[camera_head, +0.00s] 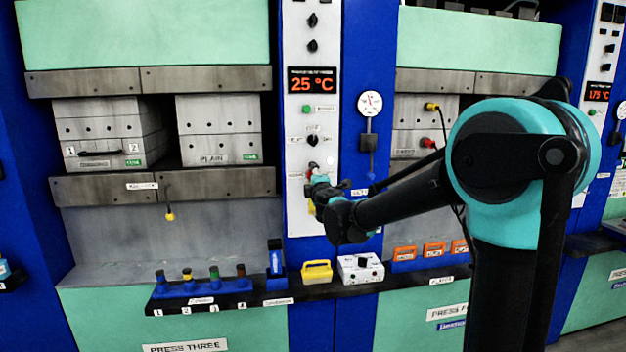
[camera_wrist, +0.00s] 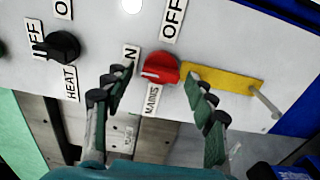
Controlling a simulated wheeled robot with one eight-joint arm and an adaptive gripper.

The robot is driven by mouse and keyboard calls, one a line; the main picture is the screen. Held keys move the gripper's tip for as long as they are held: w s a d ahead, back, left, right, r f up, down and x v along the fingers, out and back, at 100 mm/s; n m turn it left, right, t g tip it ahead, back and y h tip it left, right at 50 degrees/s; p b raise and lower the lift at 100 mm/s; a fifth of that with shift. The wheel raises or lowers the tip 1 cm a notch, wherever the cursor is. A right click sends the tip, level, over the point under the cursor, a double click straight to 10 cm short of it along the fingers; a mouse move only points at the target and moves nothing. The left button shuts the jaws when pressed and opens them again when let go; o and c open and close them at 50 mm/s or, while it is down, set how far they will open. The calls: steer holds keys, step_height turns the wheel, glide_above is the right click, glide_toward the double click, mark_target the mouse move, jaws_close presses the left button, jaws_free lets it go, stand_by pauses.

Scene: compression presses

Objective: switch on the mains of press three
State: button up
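The red mains knob (camera_wrist: 161,68) is on the white control panel (camera_wrist: 100,30), with a MAINS label (camera_wrist: 151,101) beside it. An OFF label (camera_wrist: 173,18) and a partly covered label ending in N (camera_wrist: 130,53) flank it. A pale mark shows on the knob's lower left; I cannot tell its exact setting. My gripper (camera_wrist: 156,80) is open, one finger on each side of the knob; contact is unclear. In the head view my gripper (camera_head: 318,183) is at the lower part of the panel (camera_head: 297,140), which reads 25 °C. The PRESS THREE label (camera_head: 185,346) is lower left.
A black heat knob (camera_wrist: 63,46) is left of the mains knob. A yellow plate with a metal lever (camera_wrist: 222,79) is close on the right.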

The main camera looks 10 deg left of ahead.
steer(key=v, duration=1.2)
stand_by(0.3)
